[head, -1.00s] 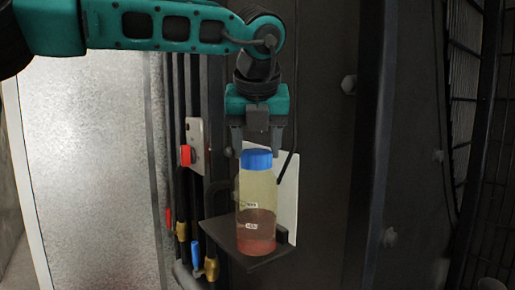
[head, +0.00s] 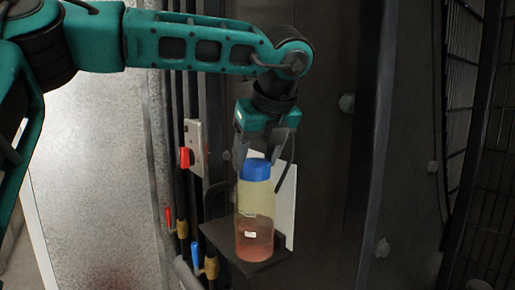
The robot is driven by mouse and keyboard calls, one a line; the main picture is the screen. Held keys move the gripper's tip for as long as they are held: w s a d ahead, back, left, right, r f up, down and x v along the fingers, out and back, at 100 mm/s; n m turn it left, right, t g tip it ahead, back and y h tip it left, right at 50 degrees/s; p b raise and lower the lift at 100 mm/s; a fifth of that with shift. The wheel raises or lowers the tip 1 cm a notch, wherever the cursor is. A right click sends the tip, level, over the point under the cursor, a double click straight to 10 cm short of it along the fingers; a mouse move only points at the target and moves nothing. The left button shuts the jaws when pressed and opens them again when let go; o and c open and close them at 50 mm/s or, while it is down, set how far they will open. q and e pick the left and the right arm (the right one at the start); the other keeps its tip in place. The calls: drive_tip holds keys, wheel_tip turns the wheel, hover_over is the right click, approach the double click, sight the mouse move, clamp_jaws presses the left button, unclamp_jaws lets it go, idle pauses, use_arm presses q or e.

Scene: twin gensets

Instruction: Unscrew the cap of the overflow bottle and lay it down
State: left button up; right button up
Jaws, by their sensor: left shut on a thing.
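The overflow bottle (head: 255,212) is clear, with yellowish fluid above and reddish fluid below. It stands upright on a small dark shelf (head: 222,238). Its blue cap (head: 256,171) sits on top, and no gap shows between cap and bottle. My left gripper (head: 257,162) comes down from above and is shut on the cap, a finger at each side. The fingers partly cover the cap's upper edge. My right gripper is not in view.
A white panel (head: 287,208) stands behind the bottle. A dark wall is behind, and a black mesh guard (head: 485,150) is at the right.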

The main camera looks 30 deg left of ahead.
sight(261, 163)
use_arm(q)
drive_tip(key=shift+s+d+f, duration=0.1)
drive_tip(key=shift+d, duration=0.4)
drive_tip(key=shift+r+p, duration=0.25)
drive_tip(key=shift+p, duration=0.6)
drive_tip(key=shift+f+n+g, duration=0.3)
drive_tip(key=shift+n+g, duration=0.1)
drive_tip(key=shift+n, duration=0.4)
drive_tip(key=shift+f+n+g, duration=0.1)
drive_tip(key=shift+n+g, duration=0.2)
drive_tip(key=shift+n, duration=0.2)
drive_tip(key=shift+d+r+y, duration=0.3)
drive_tip(key=shift+d+r, duration=0.1)
drive_tip(key=shift+r, duration=0.35)
drive_tip(key=shift+a+r, duration=0.3)
drive_tip(key=shift+r, duration=1.75)
